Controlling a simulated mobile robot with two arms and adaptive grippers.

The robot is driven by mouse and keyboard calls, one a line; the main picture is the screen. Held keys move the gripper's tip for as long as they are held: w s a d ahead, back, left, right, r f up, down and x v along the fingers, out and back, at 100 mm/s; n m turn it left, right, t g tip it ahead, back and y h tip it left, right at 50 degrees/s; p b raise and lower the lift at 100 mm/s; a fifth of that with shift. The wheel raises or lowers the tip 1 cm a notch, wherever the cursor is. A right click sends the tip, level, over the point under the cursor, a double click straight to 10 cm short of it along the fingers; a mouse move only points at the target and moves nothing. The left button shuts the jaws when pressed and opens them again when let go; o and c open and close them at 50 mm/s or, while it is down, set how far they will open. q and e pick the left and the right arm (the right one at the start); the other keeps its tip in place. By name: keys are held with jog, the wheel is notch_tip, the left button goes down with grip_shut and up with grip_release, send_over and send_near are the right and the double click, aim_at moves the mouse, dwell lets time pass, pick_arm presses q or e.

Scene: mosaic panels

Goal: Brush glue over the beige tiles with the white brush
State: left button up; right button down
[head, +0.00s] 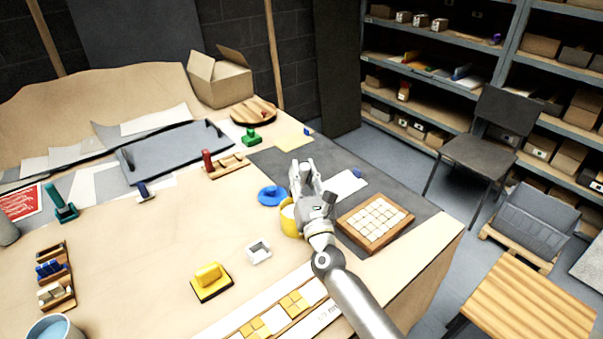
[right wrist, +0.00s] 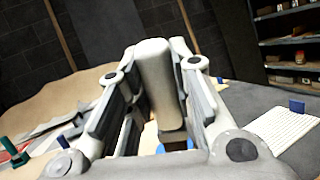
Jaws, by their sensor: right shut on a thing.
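My right gripper (head: 306,172) is shut on the white brush, above and beside the yellow pot. In the right wrist view the white brush (right wrist: 159,85) stands upright between the fingers, with a brown part at its lower end. In the head view I cannot clearly separate the brush from the pale fingers. The yellow pot (head: 286,224) has a whitish inside and is partly hidden by my right gripper. The beige tiles (head: 376,218) sit in rows in a wooden frame (head: 362,240), right of the gripper. My left gripper is not in view.
A small white tray (head: 258,251), a yellow-handled block (head: 209,281) and a panel with yellow tiles (head: 272,323) are nearer. A white sheet (head: 346,185) lies behind the frame.

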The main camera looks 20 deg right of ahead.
jog(key=shift+s+f+b, duration=0.15)
jog(key=shift+f+b, duration=0.4)
jog(key=shift+f, duration=0.25)
jog(key=shift+f+b, duration=1.2)
jog(key=shift+f, duration=0.65)
jog(key=shift+f+b, duration=0.65)
jog(key=shift+b, duration=0.1)
jog(key=shift+r+p, duration=2.7)
jog(key=shift+r, duration=0.9)
jog(key=shift+f, duration=0.1)
